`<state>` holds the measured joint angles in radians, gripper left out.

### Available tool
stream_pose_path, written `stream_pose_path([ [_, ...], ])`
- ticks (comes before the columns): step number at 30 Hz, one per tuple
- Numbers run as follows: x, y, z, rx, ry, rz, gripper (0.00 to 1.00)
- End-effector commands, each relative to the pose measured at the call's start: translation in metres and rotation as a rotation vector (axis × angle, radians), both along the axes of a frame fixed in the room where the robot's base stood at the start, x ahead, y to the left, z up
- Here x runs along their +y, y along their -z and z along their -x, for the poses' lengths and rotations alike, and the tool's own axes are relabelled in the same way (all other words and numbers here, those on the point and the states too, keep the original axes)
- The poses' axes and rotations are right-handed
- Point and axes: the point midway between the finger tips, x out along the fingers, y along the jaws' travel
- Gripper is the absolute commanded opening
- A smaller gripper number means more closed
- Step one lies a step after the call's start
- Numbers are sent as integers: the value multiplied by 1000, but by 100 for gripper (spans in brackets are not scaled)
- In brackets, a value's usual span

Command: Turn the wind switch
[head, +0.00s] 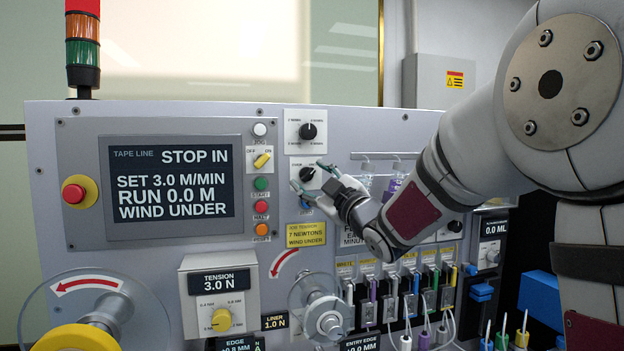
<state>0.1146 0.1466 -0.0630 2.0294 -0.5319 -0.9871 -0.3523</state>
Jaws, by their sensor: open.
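A black knob with a light pointer (307,173) sits on a white plate in the middle of the machine panel; its label is too small and covered to read, so I cannot tell for sure that it is the wind switch. My gripper (309,177) is open in front of this knob, with one fingertip at its upper right and the other at its lower left. Whether the fingers touch it cannot be told. The display (174,191) reads "WIND UNDER", and the yellow job label (306,234) says 7 newtons, wind under.
Another black knob (308,131) is just above. A yellow off/on switch (262,160) and several coloured buttons stand to the left, near a red stop button (74,193). A liner spool (322,318) and a tension dial (222,320) project below. Bottles and cables lie right.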

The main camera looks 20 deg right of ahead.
Motion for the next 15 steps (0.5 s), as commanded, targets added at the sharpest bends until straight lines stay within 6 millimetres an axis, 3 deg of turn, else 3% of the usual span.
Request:
stream_pose_path([
  [15,-26,26,87,1,3,-2,52],
])
